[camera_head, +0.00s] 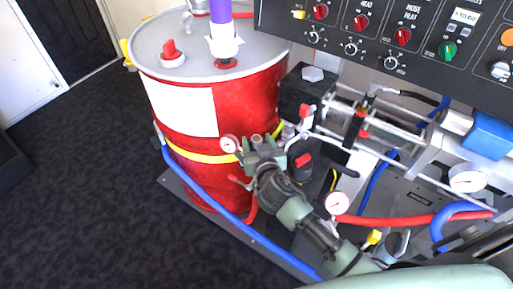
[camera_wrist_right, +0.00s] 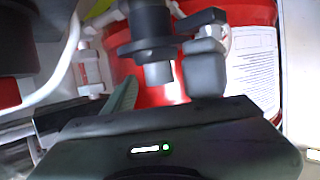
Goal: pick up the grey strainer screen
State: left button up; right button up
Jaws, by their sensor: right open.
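My right gripper (camera_head: 263,148) is open, in front of the red drum's lower right side. In the right wrist view, a short light grey cylinder (camera_wrist_right: 158,73) sticks out below a dark fitting (camera_wrist_right: 150,25). It may be the grey strainer screen, but I cannot tell for sure. In the head view my gripper and wrist cover much of this spot. My left gripper is not in view.
The red drum (camera_head: 185,112) with a yellow band stands at left. A pressure gauge (camera_head: 229,144) is close beside my right gripper. A pump with rods and hoses fills the right, under the control panel (camera_head: 405,40). A blue hose (camera_head: 215,205) runs along the front. Dark carpet at left is clear.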

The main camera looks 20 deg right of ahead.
grip_shut()
jog(key=shift+r, duration=0.1)
